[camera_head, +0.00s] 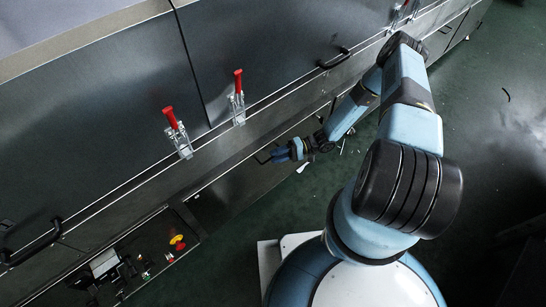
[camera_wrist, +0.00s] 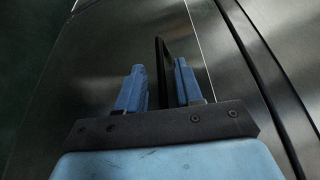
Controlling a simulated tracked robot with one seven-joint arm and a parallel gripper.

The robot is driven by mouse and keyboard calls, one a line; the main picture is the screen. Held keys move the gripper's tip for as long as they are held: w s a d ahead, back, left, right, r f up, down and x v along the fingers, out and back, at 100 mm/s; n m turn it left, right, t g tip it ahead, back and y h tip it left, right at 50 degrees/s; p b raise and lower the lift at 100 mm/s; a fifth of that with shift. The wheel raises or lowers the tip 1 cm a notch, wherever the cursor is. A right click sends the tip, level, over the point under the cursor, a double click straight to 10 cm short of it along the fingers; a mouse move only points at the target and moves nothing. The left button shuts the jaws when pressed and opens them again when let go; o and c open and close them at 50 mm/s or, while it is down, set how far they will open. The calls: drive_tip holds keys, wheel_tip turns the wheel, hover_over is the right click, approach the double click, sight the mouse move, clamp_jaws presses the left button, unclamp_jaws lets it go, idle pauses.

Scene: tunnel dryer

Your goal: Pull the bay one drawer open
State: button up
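The drawer front (camera_head: 235,185) is a dark metal panel low on the machine's side, and it looks shut. Its thin black handle (camera_head: 262,158) sticks out at the fingertips of my gripper (camera_head: 281,155). In the wrist view the two blue fingers of my gripper (camera_wrist: 160,88) stand apart. The dark handle bar (camera_wrist: 164,62) shows between them, closer to the right finger, with a clear gap to the left finger. Whether the right finger touches the bar I cannot tell. The label naming the bay is not readable.
Red-handled toggle clamps (camera_head: 176,132) and (camera_head: 238,97) sit on the ledge above. Black door handles (camera_head: 335,58) and (camera_head: 32,243) stick out of the upper panels. A control panel with a red and yellow button (camera_head: 177,241) is lower left. Green floor (camera_head: 490,130) lies open at right.

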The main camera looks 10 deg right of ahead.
drive_tip(key=shift+x, duration=1)
drive_tip(key=shift+c, duration=0.4)
clamp_jaws()
